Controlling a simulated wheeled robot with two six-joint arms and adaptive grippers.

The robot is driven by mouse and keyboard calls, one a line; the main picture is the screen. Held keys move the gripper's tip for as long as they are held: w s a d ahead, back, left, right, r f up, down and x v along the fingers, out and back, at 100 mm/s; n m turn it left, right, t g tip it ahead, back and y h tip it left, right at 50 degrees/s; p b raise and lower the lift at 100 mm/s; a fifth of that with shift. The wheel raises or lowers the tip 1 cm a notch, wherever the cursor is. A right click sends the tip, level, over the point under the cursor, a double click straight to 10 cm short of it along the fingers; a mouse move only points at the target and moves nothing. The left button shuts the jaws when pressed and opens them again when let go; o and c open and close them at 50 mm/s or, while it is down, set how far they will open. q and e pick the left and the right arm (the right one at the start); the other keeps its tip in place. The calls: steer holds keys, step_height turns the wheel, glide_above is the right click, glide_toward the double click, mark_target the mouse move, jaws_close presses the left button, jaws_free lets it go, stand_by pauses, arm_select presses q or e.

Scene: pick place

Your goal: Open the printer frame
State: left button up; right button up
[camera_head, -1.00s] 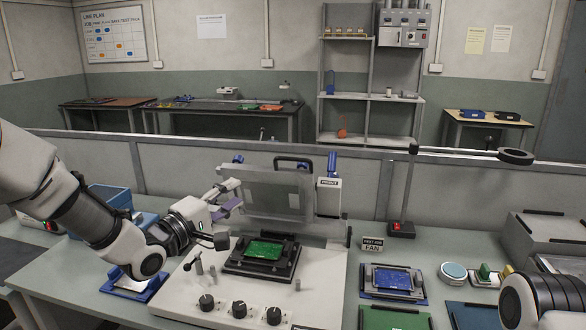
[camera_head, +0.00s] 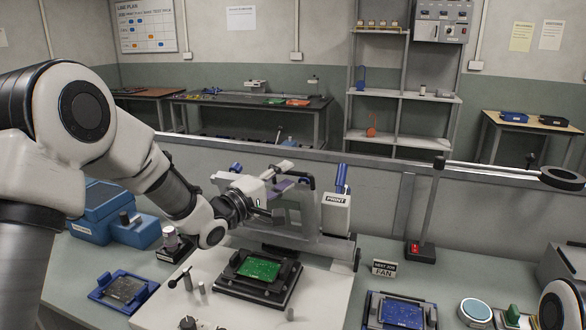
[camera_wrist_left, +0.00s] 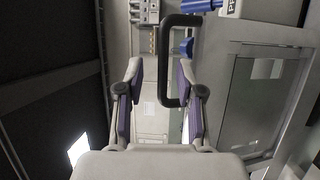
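The printer frame (camera_head: 308,222) is a grey frame with a clear pane. It stands raised behind the green board (camera_head: 259,268) on the printer's black holder (camera_head: 252,287). My left gripper (camera_head: 284,187) is in front of the frame's upper left part and hides much of it. In the left wrist view the gripper (camera_wrist_left: 160,76) is open, its purple-padded fingers apart. The black frame handle (camera_wrist_left: 165,62) shows between and beyond the fingertips. I cannot tell whether a finger touches it. The pane (camera_wrist_left: 258,100) is at the right there. My right gripper is outside the pictures.
The white printer base (camera_head: 170,300) carries knobs and posts. A blue case (camera_head: 100,205) stands at the left, a blue tray (camera_head: 124,290) in front of it. A lamp stand (camera_head: 430,205) and a small sign (camera_head: 384,268) are to the right. A low partition (camera_head: 400,195) runs behind.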

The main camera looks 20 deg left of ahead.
mark_target(290, 174)
arm_select(q)
steer(key=x, duration=0.3)
steer(key=shift+w+d+f, duration=0.2)
steer(key=shift+w+f, duration=0.15)
steer(key=shift+w, duration=0.05)
steer(key=shift+s+a+r, duration=0.15)
steer(key=shift+s+a, duration=0.05)
steer(key=shift+s, duration=0.1)
jaws_close()
steer(key=shift+m+t+h, duration=0.4)
steer(key=shift+t, duration=0.3)
steer(key=s+b, duration=0.1)
steer(key=s+f+b, duration=0.1)
steer(key=b, duration=0.1)
steer(key=s+b, duration=0.1)
steer(key=s, duration=0.1)
steer(key=shift+f+b, duration=0.3)
steer(key=shift+f, duration=0.1)
